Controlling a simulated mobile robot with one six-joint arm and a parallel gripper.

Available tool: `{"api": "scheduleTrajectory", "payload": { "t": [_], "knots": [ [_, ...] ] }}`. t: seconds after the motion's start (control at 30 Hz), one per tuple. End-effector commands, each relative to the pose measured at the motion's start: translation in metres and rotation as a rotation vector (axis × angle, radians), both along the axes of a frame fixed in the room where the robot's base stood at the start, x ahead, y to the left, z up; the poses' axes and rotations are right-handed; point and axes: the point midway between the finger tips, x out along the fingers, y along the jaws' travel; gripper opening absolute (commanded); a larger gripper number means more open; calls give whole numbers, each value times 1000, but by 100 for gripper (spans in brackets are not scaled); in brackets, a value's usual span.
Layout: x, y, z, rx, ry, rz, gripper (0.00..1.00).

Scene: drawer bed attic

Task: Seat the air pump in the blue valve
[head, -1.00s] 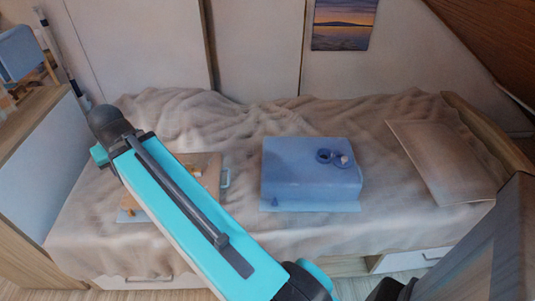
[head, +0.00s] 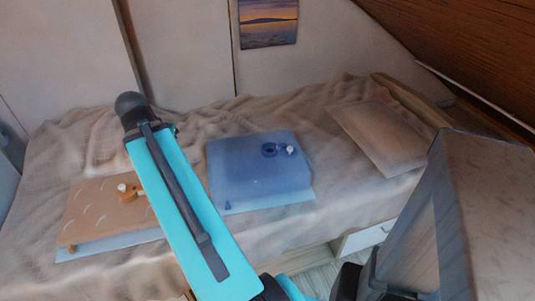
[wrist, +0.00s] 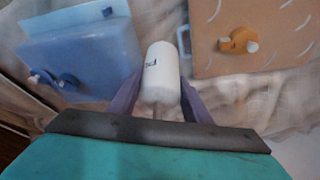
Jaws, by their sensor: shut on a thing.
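My gripper (wrist: 158,98) is shut on the white air pump (wrist: 162,68), a cylinder with dark lettering, held between its two purple fingers. The blue valve (wrist: 68,82) is a round fitting on a blue inflatable block (wrist: 90,52), left of the pump in the wrist view and apart from it. In the head view the blue valve (head: 269,150) is on top of the block (head: 245,175), with a small white piece beside it. There my arm hides the gripper and pump.
An orange inflatable (head: 90,210) with its own valve (head: 128,192) lies left of the blue block, partly behind my arm. Both lie on the rumpled bed cover (head: 190,125). A flat board (head: 378,137) lies to the right. A wall and a sloped ceiling bound the bed.

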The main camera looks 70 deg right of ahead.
Motion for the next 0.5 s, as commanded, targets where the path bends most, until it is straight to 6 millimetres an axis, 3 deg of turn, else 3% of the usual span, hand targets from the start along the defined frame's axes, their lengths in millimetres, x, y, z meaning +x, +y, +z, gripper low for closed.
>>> {"api": "scheduleTrajectory", "payload": {
  "t": [0.2,0.5],
  "knots": [
    [-53,-47,-9,-4,0,-219,15],
    [-130,-97,-18,-11,-2,-513,15]
  ]
}}
